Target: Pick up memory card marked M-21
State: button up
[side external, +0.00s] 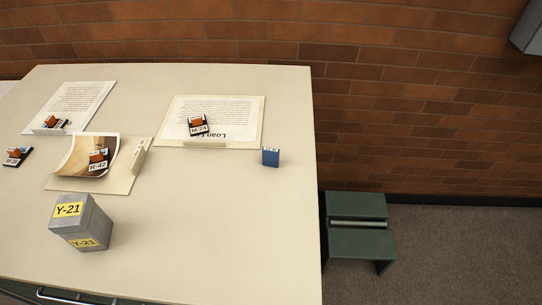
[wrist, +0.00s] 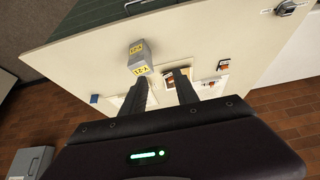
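A small dark card with an orange patch and a white label (side external: 198,126) lies on a printed sheet (side external: 247,115) near the table's back right in the side view. Its label starts with M and reads like M-24 or M-21; the last digit is too small to be sure. I cannot pick it out in the wrist view, where my fingers cover part of the table. My gripper (wrist: 161,77) shows in the wrist view with its two dark fingers apart and nothing between them, above the table. It is not in the side view.
A grey box marked Y-21 (side external: 78,224) stands at the front left. Similar cards lie left: R-42 (side external: 98,160) on a photo, one at the edge (side external: 16,157), another on a sheet (side external: 56,123). A small blue box (side external: 271,157) stands near the right edge. The front right is clear.

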jog(key=n+g+h, duration=0.7)
jog(key=n+h, duration=0.3)
jog(key=n, duration=0.1)
send_over(269, 149)
jog(key=s+a, duration=0.3)
jog(key=a, duration=0.9)
notch_tip(269, 149, down, 8)
jog(key=w+d+f+n+h, duration=0.1)
jog(key=d+f, duration=0.1)
jog(key=f, duration=0.1)
jog(key=w+d+f+n+h, duration=0.1)
jog(key=w+d+f+n, duration=0.1)
jog(key=f, duration=0.2)
jog(key=w+d+f+n+h, duration=0.1)
jog(key=d+f+n, duration=0.1)
jog(key=f, duration=0.1)
jog(key=shift+w+d+f+g, duration=0.15)
jog(key=shift+w+f+g, duration=0.05)
jog(key=shift+g, duration=0.1)
jog(key=x, duration=0.6)
jog(key=shift+s+d+f, duration=0.15)
jog(key=shift+s, duration=0.1)
jog(key=shift+d, duration=0.2)
grip_shut()
